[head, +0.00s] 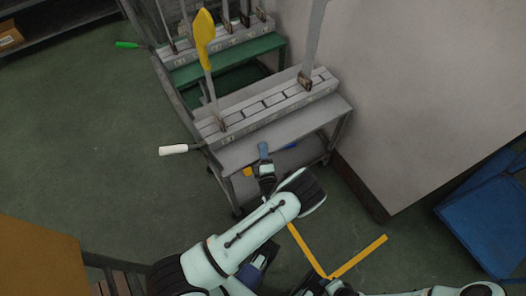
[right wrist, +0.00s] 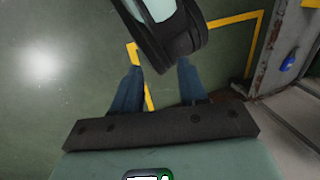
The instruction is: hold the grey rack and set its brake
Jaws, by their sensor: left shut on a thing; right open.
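The grey rack (head: 240,153) stands at the upper middle of the head view, with slotted blocks and upright boards on its top, one carrying a yellow sock shape (head: 204,28). A white-gripped lever (head: 174,149) sticks out from its left side. My left gripper (head: 264,155) is shut on the rack's near edge; its fingers partly hide the spot they hold. My right gripper (right wrist: 158,88) is open and empty above the floor in the right wrist view. My left arm crosses the top of that view. The rack's brake cannot be told for sure.
A green rack (head: 270,42) with a green-gripped lever (head: 127,44) stands behind. A pale wall block (head: 420,90) is close on the right, with a blue bin (head: 490,215) beyond. Yellow floor tape (head: 358,256) marks a corner.

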